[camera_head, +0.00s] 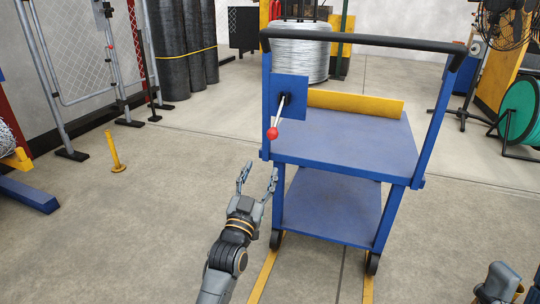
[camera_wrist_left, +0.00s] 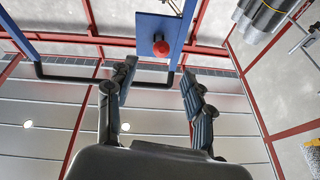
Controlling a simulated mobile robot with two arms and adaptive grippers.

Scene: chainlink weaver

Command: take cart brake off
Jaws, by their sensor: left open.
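The blue cart (camera_head: 340,143) stands ahead with two decks and a black push handle (camera_head: 350,41) across its top. A blue plate (camera_head: 292,97) on its left post carries the brake lever, a metal rod with a red knob (camera_head: 272,133), angled down toward me. The red knob also shows in the left wrist view (camera_wrist_left: 161,48), in front of the plate. My left gripper (camera_head: 258,178) is open and empty, below and slightly left of the knob, apart from it. In the left wrist view its fingers (camera_wrist_left: 160,80) point up toward the knob. Part of my right arm shows at the lower right; its fingers are not clear.
A wire coil (camera_head: 301,50) is behind the cart, and a green reel (camera_head: 518,112) is at right. Yellow floor lines (camera_head: 262,276) run under the cart.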

